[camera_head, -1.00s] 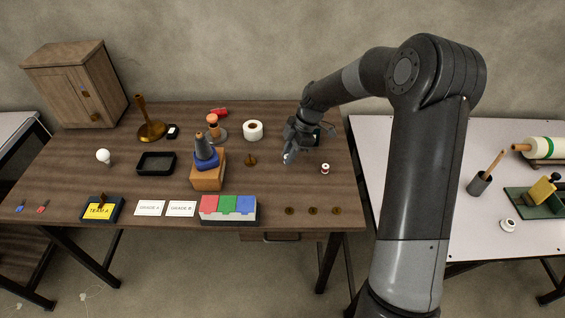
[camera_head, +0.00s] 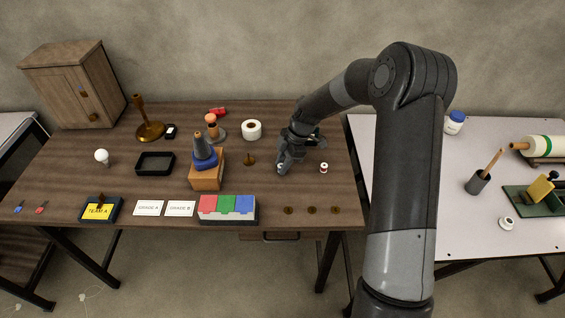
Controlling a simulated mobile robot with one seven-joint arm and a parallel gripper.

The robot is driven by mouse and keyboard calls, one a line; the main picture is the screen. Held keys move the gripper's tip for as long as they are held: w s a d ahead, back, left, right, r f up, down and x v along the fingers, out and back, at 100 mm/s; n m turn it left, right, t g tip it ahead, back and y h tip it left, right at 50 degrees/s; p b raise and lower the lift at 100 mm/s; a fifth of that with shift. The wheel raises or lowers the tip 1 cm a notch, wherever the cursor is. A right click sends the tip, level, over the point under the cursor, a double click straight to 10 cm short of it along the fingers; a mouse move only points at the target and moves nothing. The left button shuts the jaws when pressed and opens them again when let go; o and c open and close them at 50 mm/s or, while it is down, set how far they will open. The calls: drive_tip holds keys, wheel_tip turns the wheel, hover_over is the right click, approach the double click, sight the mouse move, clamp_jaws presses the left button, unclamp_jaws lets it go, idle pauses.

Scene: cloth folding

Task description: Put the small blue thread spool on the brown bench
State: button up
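The brown bench (camera_head: 285,188) has a dark wood top and fills the middle of the view. My gripper (camera_head: 282,168) is low over its right part, between a brass stand and a small red-and-white spool (camera_head: 324,168). The fingers point down toward the bench top. They are too small and dark to tell whether they are open or shut, or whether they hold anything. I cannot make out a small blue thread spool; it may be hidden by the gripper.
The brass stand (camera_head: 249,160) and a white tape roll (camera_head: 251,130) are close to the gripper's left. A wooden block with a blue-and-grey cone (camera_head: 205,155) stands further left. Brass discs (camera_head: 312,210) line the front edge. A white table (camera_head: 465,235) is at right.

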drive_tip(key=shift+o, duration=1.3)
drive_tip(key=v, duration=1.2)
drive_tip(key=s+d+r+m+t+h, duration=0.2)
drive_tip(key=s+r+m, duration=0.3)
drive_tip(key=s+r, duration=0.25)
drive_tip(key=s+d+r+m+t+h, duration=0.1)
drive_tip(key=s+d+r+m, duration=0.3)
drive_tip(key=s+m, duration=0.4)
drive_tip(key=s+d+r+m+t+h, duration=0.1)
drive_tip(key=s+d+r+m+t, duration=0.3)
drive_tip(key=s, duration=1.4)
drive_tip(key=r+m, duration=0.1)
drive_tip(key=m, duration=0.3)
drive_tip(key=shift+d+r+m, duration=0.15)
drive_tip(key=shift+r+m, duration=0.15)
drive_tip(key=shift+r, duration=0.1)
